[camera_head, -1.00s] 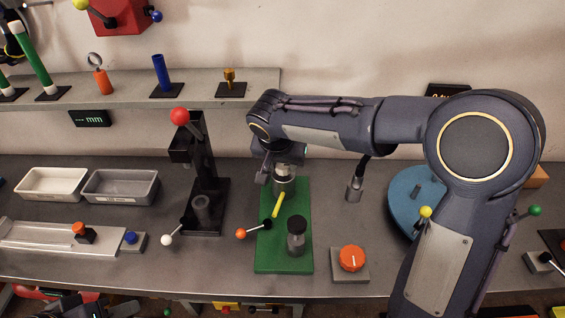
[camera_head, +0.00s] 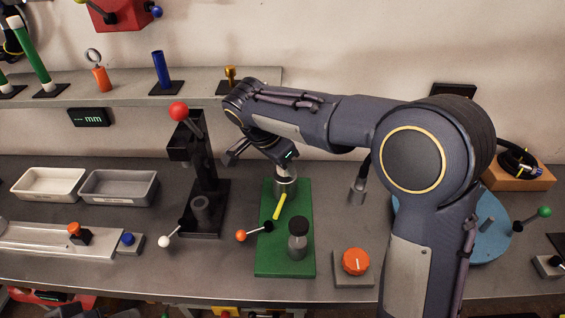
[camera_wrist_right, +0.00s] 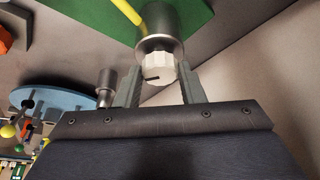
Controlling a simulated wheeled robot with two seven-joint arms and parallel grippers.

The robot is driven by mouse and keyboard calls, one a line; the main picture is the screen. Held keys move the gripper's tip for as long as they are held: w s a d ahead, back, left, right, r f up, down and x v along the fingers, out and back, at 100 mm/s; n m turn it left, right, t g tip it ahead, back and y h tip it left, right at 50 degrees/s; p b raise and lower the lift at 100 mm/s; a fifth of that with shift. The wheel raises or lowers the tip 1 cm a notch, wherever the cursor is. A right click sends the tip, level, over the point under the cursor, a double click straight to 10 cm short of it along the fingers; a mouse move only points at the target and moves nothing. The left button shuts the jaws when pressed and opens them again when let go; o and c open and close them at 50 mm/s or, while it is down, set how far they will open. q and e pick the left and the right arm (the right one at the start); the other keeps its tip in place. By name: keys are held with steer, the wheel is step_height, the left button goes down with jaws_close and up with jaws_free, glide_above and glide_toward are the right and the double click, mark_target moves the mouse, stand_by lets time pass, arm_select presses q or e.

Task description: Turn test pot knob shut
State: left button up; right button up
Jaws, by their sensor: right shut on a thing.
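The test pot is a metal cylinder (camera_head: 285,186) standing at the back of a green base plate (camera_head: 268,262). Its white faceted knob (camera_wrist_right: 158,70) shows a black mark in the wrist view. My right gripper (camera_wrist_right: 160,84) is shut on the knob, with one finger on each side of it. In the head view my right gripper (camera_head: 287,160) reaches the pot top from above, tilted, and my wrist hides most of the knob. My left gripper is not clearly seen.
A yellow handle (camera_head: 279,206), an orange-ended lever (camera_head: 242,236) and a dark-capped bottle (camera_head: 298,240) are at the green plate. A black press (camera_head: 205,190) with a red ball stands left. An orange dial (camera_head: 355,261) and a blue disc (camera_head: 487,245) are right.

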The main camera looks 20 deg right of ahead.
stand_by(0.4)
steer(key=o, duration=1)
